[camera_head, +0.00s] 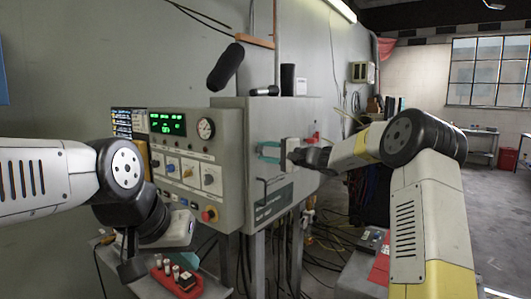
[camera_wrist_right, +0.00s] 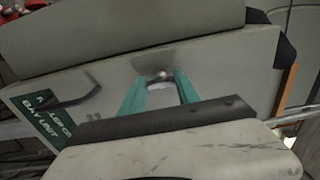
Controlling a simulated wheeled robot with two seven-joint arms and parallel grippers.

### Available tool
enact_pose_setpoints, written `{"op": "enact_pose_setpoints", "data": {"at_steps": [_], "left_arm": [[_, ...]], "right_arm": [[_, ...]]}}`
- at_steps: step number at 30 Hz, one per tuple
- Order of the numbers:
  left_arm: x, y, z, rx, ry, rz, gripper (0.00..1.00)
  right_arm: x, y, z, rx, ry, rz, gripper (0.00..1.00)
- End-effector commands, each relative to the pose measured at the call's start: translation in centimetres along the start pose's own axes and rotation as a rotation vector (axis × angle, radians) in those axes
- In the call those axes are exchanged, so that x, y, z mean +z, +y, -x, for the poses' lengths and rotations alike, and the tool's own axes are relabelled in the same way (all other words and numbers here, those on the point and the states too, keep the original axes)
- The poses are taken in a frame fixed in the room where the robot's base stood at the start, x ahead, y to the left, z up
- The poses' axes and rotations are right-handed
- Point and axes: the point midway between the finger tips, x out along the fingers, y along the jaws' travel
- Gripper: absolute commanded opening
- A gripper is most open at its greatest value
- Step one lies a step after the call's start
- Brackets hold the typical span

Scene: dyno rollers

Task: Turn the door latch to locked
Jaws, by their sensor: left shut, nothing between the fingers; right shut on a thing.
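The door latch, a small pale metal piece (camera_wrist_right: 162,75), shows in the right wrist view between the teal fingertips. My right gripper (camera_head: 265,152) reaches the door from the right and is shut on the latch, fingers on either side of it; it also shows in the right wrist view (camera_wrist_right: 161,82). The latch's exact angle cannot be told. My left gripper (camera_head: 194,256) is low at the left, apart from the door, shut and empty, partly hidden by its wrist.
A control panel (camera_head: 198,150) with green displays, a gauge and knobs stands left of the door. A red tray (camera_head: 177,288) with small parts lies below my left wrist. A bent dark handle (camera_wrist_right: 70,98) and a green label (camera_wrist_right: 38,115) are on the door face. Cables hang below the cabinet.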

Motion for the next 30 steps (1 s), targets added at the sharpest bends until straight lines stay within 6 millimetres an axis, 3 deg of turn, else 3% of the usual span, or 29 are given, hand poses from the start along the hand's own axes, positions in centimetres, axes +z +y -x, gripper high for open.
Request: {"op": "enact_pose_setpoints", "data": {"at_steps": [8, 9, 12, 23, 30], "left_arm": [[0.0, 0.0, 0.0, 0.0, 0.0, 0.0, 0.0], [0.0, 0.0, 0.0, 0.0, 0.0, 0.0, 0.0], [0.0, 0.0, 0.0, 0.0, 0.0, 0.0, 0.0], [0.0, 0.0, 0.0, 0.0, 0.0, 0.0, 0.0], [0.0, 0.0, 0.0, 0.0, 0.0, 0.0, 0.0]], "right_arm": [[0.0, 0.1, 0.0, 0.002, 0.0, 0.002, 0.0], [0.0, 0.1, 0.0, 0.002, 0.0, 0.002, 0.4], [0.0, 0.1, 0.0, 0.002, 0.0, 0.002, 0.6], [0.0, 0.0, 0.3, 0.001, 0.001, 0.001, 0.6], [-0.1, 0.0, 3.9, 0.002, 0.002, 0.002, 0.6]]}}
